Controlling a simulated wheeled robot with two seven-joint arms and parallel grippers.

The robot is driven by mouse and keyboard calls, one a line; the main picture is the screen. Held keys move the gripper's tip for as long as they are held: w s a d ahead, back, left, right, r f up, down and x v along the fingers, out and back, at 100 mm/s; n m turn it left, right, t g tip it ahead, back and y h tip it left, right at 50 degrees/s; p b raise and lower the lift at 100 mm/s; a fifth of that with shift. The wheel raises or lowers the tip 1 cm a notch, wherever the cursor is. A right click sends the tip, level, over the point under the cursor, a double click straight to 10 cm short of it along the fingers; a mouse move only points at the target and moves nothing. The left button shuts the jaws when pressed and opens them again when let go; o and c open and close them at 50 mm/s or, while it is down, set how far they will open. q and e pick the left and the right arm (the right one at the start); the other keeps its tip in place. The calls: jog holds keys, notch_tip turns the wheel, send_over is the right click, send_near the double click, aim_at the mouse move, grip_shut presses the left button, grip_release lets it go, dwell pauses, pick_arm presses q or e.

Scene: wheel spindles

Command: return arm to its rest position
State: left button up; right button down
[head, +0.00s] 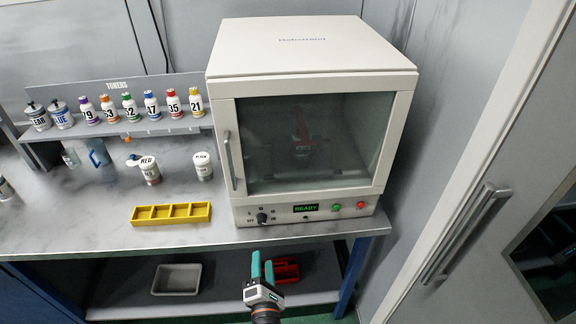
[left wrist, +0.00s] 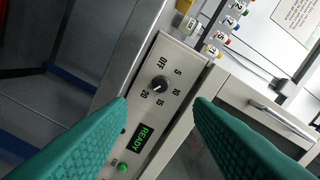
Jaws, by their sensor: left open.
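My left gripper (head: 262,268) is in front of the table, below the white machine (head: 312,50), with its teal fingers apart and nothing between them. In the left wrist view the two teal fingers of this gripper (left wrist: 160,108) frame the machine's control panel, apart from it as far as I can tell. The black dial (head: 262,218) also shows in the left wrist view (left wrist: 160,83). The display (head: 306,208) reads READY in green. The machine's glass door (head: 270,150) is shut, with a dim red thing behind it. My right gripper is in neither view.
A yellow divided tray (head: 171,222) lies on the table (head: 95,225). Labelled bottles stand on the TONERS shelf (head: 120,133). A grey bin (head: 177,280) and red bin (head: 286,280) are below. A handled door (head: 465,235) is right.

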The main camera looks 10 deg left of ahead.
pick_arm(q)
jog(key=s+a+f+n+g+b, duration=0.1)
jog(key=s+a+f+n+g, duration=0.15)
jog(key=f, duration=0.45)
jog(key=s+a+f+n+g+b, duration=0.1)
jog(key=s+a+f+n+g, duration=0.2)
jog(key=f, duration=0.4)
jog(key=s+a+f+n+g+b, duration=0.1)
jog(key=s+f+n+g, duration=0.1)
jog(key=f+n, duration=0.4)
jog(key=s+a+f+n+g+h+b, duration=0.1)
jog(key=s+f+n+g, duration=0.3)
jog(key=s+f+n, duration=0.8)
jog(key=s+a+f+n+g+h+b, duration=0.2)
jog(key=s+f+n, duration=0.9)
jog(key=s+n, duration=0.8)
jog(key=s+g+h+b, duration=0.1)
jog(key=g+h, duration=0.1)
jog(key=g, duration=0.1)
jog(key=shift+f, duration=0.4)
